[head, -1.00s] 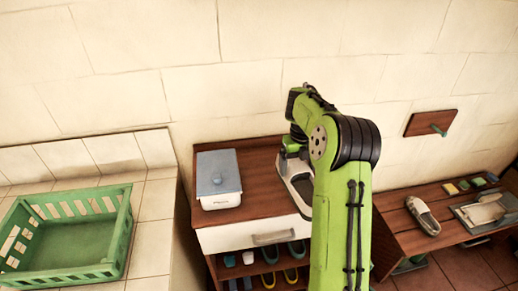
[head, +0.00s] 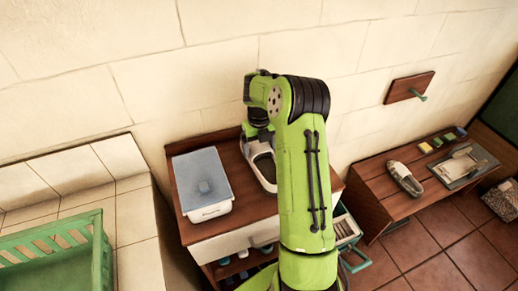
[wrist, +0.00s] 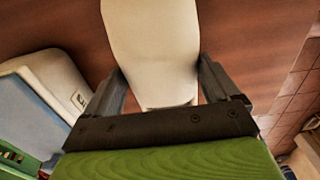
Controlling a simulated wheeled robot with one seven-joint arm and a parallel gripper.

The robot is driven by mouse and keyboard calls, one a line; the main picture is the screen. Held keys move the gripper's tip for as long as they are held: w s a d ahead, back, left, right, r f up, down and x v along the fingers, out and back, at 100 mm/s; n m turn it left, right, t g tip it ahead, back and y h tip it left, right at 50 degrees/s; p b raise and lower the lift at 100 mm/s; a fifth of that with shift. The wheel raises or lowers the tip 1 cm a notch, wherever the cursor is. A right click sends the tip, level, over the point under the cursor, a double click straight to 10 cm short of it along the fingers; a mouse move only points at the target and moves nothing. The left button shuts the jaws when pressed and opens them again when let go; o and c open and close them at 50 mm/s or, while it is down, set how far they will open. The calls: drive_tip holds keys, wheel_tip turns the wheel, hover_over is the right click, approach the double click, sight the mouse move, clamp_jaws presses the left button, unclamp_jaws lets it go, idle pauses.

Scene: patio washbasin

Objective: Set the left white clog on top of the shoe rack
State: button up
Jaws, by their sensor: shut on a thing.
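A white clog (head: 267,181) with a dark opening is at the wooden top of the shoe rack (head: 188,160). My gripper (wrist: 158,84) is shut on the white clog (wrist: 150,40), one finger on each side in the wrist view. Brown wood lies behind the clog there. Whether its sole touches the wood, I cannot tell. In the head view my green arm hides part of the rack top and the clog's right side. Another pale shoe (head: 405,178) lies on the wooden bench to the right.
A white box with a blue-grey lid (head: 203,182) stands on the rack top, left of the clog. A green crate (head: 60,245) sits on the tiled counter at left. A wall peg board (head: 409,87) and a tray (head: 460,167) are at right. Shoes fill the shelves below.

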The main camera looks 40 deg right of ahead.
sight(260, 146)
drive_tip(key=shift+s+f, duration=0.1)
drive_tip(key=shift+f, duration=0.5)
drive_tip(key=o, duration=1)
wheel_tip(260, 146, up, 12)
drive_tip(key=p, duration=0.1)
drive_tip(key=s+a+r+n+t+h, duration=0.15)
drive_tip(key=s+a+r+n, duration=0.25)
drive_tip(key=a+r+n, duration=0.45)
drive_tip(key=s+a+r+n+t, duration=0.1)
drive_tip(key=s+a+r+n, duration=0.4)
drive_tip(key=s+n, duration=0.5)
drive_tip(key=s+a+f+n+t, duration=0.1)
drive_tip(key=s+a+n, duration=0.1)
drive_tip(key=s+n, duration=0.2)
drive_tip(key=s+a+f+n+t+y, duration=0.1)
drive_tip(key=s+a+n, duration=0.2)
drive_tip(key=n, duration=0.6)
drive_tip(key=s+a+f+n+t, duration=0.1)
drive_tip(key=s+a+n, duration=0.1)
drive_tip(key=s+n, duration=0.3)
drive_tip(key=shift+a+f+n+y, duration=0.15)
drive_tip(key=shift+a+n+y, duration=0.2)
drive_tip(key=shift+n, duration=0.8)
